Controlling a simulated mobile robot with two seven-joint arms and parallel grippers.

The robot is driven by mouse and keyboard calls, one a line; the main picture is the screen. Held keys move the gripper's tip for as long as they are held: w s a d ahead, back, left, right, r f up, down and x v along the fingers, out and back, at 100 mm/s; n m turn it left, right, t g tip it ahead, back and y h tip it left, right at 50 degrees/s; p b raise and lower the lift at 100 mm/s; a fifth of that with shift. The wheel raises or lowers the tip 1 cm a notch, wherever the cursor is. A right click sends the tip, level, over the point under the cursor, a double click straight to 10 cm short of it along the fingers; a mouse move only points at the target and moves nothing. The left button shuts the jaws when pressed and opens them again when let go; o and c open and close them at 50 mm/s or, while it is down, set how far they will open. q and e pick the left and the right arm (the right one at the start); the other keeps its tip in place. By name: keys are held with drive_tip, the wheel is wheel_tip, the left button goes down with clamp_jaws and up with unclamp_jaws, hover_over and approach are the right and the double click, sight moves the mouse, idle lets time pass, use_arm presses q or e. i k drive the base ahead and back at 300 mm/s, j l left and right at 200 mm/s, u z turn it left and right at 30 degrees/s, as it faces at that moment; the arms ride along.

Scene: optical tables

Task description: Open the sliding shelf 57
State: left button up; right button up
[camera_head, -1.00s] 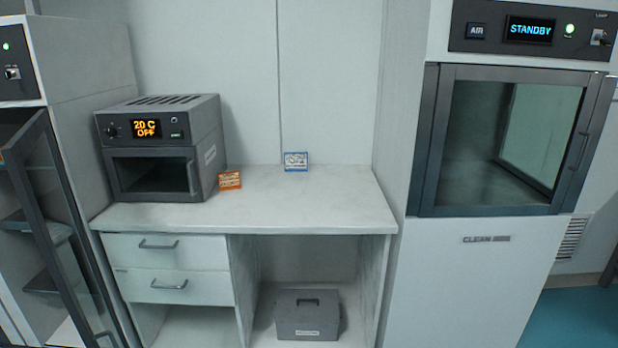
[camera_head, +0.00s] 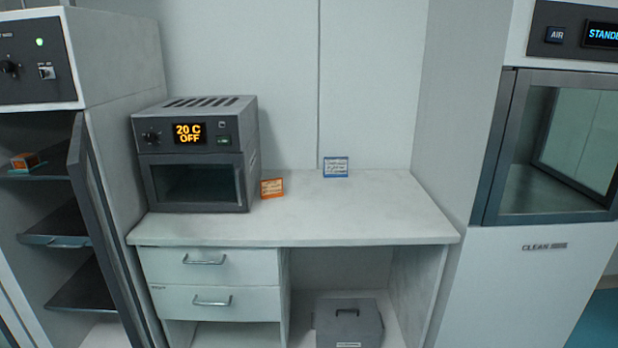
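A tall grey cabinet stands at the left with its dark-framed door (camera_head: 108,235) swung open. Inside are several dark shelves, one above another. The middle shelf (camera_head: 58,222) has a small handle on its front edge, and the lower shelf (camera_head: 85,288) is below it. An orange and brown box (camera_head: 25,160) sits on the upper shelf (camera_head: 50,172). I cannot read a number 57 on any shelf. Neither of my grippers is in view.
A desk (camera_head: 330,222) with two drawers holds a small oven (camera_head: 195,150) reading 20 C OFF, an orange card (camera_head: 271,188) and a blue card (camera_head: 335,167). A grey case (camera_head: 348,322) is underneath. A clean cabinet (camera_head: 545,240) stands right. The open door juts toward the desk.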

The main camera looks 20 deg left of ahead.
sight(64, 227)
drive_tip(key=j, duration=1.65)
drive_tip(key=i+j, duration=0.1)
drive_tip(key=j, duration=1.55)
drive_tip(key=i+j, duration=0.1)
drive_tip(key=j, duration=0.65)
drive_tip(key=i+j, duration=0.15)
drive_tip(key=j, duration=0.2)
drive_tip(key=i+j, duration=0.3)
